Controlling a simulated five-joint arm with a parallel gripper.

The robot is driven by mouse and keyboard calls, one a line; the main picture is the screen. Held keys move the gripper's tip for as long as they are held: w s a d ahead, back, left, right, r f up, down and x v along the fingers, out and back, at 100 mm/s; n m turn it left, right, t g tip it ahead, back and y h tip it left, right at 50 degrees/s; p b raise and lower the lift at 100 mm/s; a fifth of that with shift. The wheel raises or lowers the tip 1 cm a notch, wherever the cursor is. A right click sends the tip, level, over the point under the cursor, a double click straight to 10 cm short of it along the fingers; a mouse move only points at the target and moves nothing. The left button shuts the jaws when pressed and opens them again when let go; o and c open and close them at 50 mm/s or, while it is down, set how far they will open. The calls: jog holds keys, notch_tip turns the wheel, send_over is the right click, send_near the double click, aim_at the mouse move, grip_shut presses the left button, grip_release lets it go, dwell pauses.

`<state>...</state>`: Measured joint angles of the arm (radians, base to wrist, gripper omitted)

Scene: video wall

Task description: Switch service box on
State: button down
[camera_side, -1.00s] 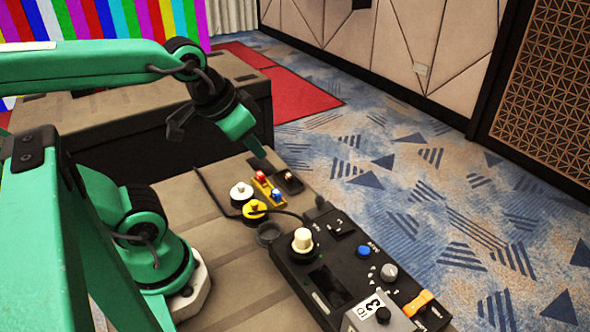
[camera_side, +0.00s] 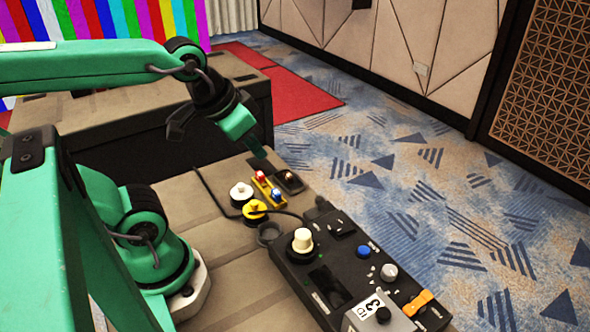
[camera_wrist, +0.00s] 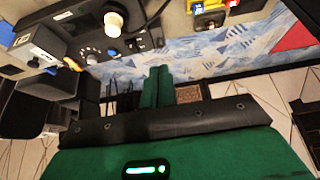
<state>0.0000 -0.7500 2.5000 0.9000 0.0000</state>
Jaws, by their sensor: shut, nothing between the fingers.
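A black control box (camera_side: 345,262) lies at the table's right edge in the side view. It carries a cream knob (camera_side: 302,240), a blue button (camera_side: 363,252), a grey knob (camera_side: 389,271) and an orange switch (camera_side: 417,303). In the wrist view the box (camera_wrist: 88,28) is at upper left, with the cream knob (camera_wrist: 113,22) and part of the orange switch (camera_wrist: 72,64). My gripper (camera_side: 256,147) is above the table's far end, apart from the box. In the wrist view its green fingers (camera_wrist: 157,85) are together and hold nothing. I cannot read the switch's setting.
A white round piece (camera_side: 241,192), a yellow round piece (camera_side: 255,211) and a yellow holder (camera_side: 268,190) with red and blue tops stand near the gripper. A black cable runs among them. A label-bearing block (camera_side: 368,312) adjoins the box. Patterned carpet lies beyond the table.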

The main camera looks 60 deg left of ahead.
jog(key=shift+w, duration=0.15)
dwell(0.5)
jog(key=n+t+h, duration=0.1)
jog(key=n+h, duration=0.1)
jog(key=n, duration=0.3)
send_over(336, 230)
notch_tip(336, 230, down, 8)
jog(key=r, duration=0.1)
jog(key=shift+w+f+n+t, duration=0.3)
jog(key=shift+w+f+n, duration=0.2)
jog(key=shift+w+f, duration=0.15)
jog(key=shift+f, duration=0.1)
jog(key=shift+s+f, duration=0.25)
jog(key=shift+f, duration=1.15)
jog(key=shift+s+f, duration=0.2)
jog(key=shift+f, duration=1.25)
jog(key=shift+s+f, duration=0.25)
jog(key=shift+f, duration=1.15)
jog(key=shift+r, duration=0.1)
